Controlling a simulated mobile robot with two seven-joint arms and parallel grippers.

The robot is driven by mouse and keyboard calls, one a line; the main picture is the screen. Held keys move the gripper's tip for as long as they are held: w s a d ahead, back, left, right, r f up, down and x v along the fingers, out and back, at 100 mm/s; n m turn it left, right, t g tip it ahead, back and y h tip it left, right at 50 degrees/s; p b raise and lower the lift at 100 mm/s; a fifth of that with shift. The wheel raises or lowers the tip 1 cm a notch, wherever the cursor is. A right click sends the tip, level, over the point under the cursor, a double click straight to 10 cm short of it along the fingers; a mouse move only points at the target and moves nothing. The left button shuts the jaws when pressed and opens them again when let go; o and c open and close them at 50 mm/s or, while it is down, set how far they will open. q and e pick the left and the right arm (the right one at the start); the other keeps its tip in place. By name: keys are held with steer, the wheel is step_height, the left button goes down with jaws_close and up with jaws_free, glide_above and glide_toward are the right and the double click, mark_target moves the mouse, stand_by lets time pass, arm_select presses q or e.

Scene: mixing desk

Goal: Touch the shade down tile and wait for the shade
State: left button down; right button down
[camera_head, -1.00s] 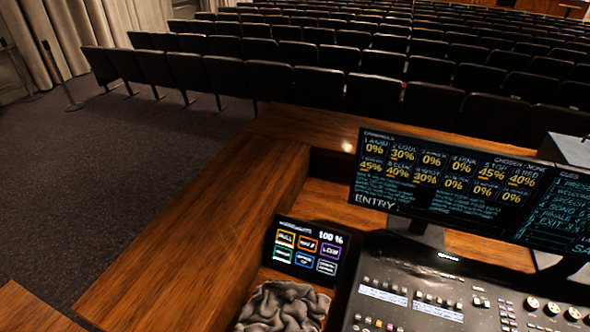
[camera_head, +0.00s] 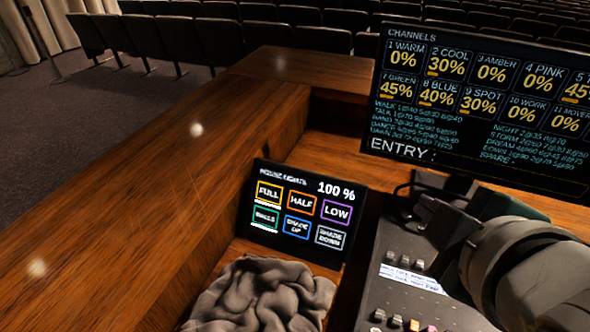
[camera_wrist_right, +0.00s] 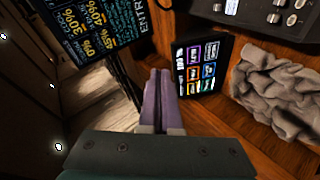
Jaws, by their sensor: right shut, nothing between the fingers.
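The shade down tile (camera_head: 330,238) is the grey-outlined tile at the lower right of a small dark touch panel (camera_head: 262,246). It also shows in the right wrist view (camera_wrist_right: 212,50), where the panel appears turned on its side. My right gripper (camera_head: 408,192) is to the right of the panel in the head view, in front of the large screen's lower edge. Its purple fingers (camera_wrist_right: 158,72) are shut and empty, apart from the tile. The panel reads 100 %, and the full tile (camera_head: 269,194) has a white underline. My left gripper is not in view.
A crumpled grey cloth (camera_head: 262,295) lies just in front of the panel. The large channel screen (camera_head: 470,110) stands behind my right gripper. The mixing desk (camera_head: 375,290) is below my right arm. A wooden ledge (camera_head: 150,190) runs along the left. No shade is visible.

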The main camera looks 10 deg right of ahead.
steer(key=w+a+f+n+t+y+b, duration=0.1)
steer(key=w+a+f+n+b, duration=0.15)
steer(key=f+b, duration=0.35)
steer(key=w+a+f+n+t+b, duration=0.1)
steer(key=f+n+t+b, duration=0.15)
steer(key=f+b, duration=0.3)
steer(key=n+t+y+b, duration=0.1)
steer(key=n+y+b, duration=0.1)
steer(key=n+b, duration=0.5)
glide_toward(321, 230)
steer(key=shift+m, duration=0.8)
steer(key=s+a+r+b, duration=0.2)
steer(key=a+r, duration=0.1)
steer(key=shift+a+r, duration=0.15)
steer(key=shift+a+y, duration=0.2)
steer(key=shift+y, duration=0.1)
steer(key=shift+a+n, duration=0.15)
steer(key=shift+n, duration=0.25)
steer(key=shift+w+d+f+b, duration=0.55)
steer(key=shift+w+d+f, duration=0.2)
steer(key=shift+w, duration=0.35)
steer(key=shift+w+d+f+b, duration=0.6)
steer(key=shift+w+d+f, duration=0.1)
steer(key=shift+w, duration=0.4)
steer(key=shift+w+d+f+b, duration=0.55)
steer(key=shift+w+d+f, duration=0.2)
steer(key=shift+w, duration=0.35)
